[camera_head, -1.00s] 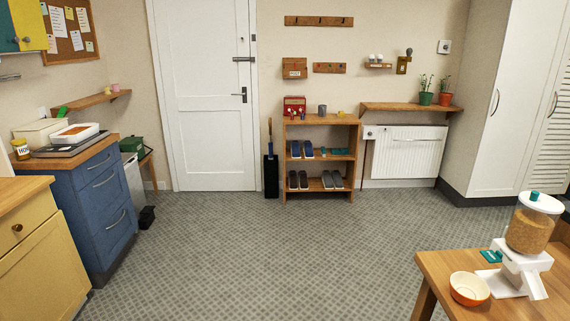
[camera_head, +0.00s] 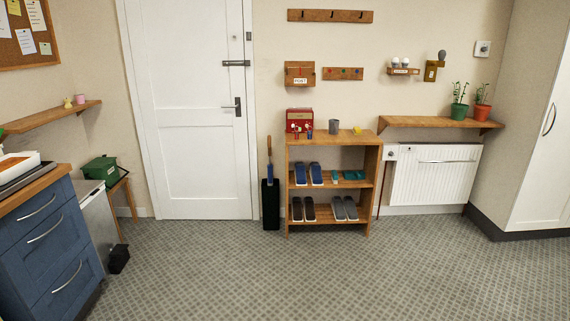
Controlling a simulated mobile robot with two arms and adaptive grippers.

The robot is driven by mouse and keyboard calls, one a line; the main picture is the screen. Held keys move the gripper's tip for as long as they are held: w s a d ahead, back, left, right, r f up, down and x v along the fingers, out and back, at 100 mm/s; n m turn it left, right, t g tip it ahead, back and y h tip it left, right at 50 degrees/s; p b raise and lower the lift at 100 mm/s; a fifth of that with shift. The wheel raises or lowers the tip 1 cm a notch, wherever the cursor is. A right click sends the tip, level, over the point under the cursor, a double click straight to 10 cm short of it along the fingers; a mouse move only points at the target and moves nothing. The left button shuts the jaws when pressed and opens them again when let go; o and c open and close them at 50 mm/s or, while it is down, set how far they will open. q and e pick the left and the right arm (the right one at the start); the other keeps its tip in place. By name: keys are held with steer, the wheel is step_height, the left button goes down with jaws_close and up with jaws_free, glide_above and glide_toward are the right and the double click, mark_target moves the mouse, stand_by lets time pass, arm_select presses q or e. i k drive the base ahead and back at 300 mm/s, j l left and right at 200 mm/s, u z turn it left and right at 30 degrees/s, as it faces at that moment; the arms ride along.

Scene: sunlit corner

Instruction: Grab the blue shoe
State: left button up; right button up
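A pair of blue shoes (camera_head: 308,174) stands side by side on the upper shelf of the wooden shoe rack (camera_head: 376,190), at its left. Teal items (camera_head: 346,176), too small to identify for sure, lie to their right on the same shelf. Dark brown shoes (camera_head: 303,209) and grey shoes (camera_head: 344,208) are on the lower shelf. The rack stands against the far wall, some distance away across the floor. Neither of my grippers is in view.
The carpeted floor (camera_head: 270,275) in front of the rack is clear. A black umbrella stand (camera_head: 270,204) is just left of the rack, and a radiator (camera_head: 436,178) under a wall shelf (camera_head: 440,122) is to its right. Blue drawers (camera_head: 45,240) stand at the left.

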mark_target(300, 172)
steer(key=i+z, duration=0.15)
steer(key=i, duration=0.45)
steer(key=i+z, duration=0.15)
steer(key=i, duration=0.4)
steer(key=i+j+z, duration=0.2)
steer(key=i, duration=0.4)
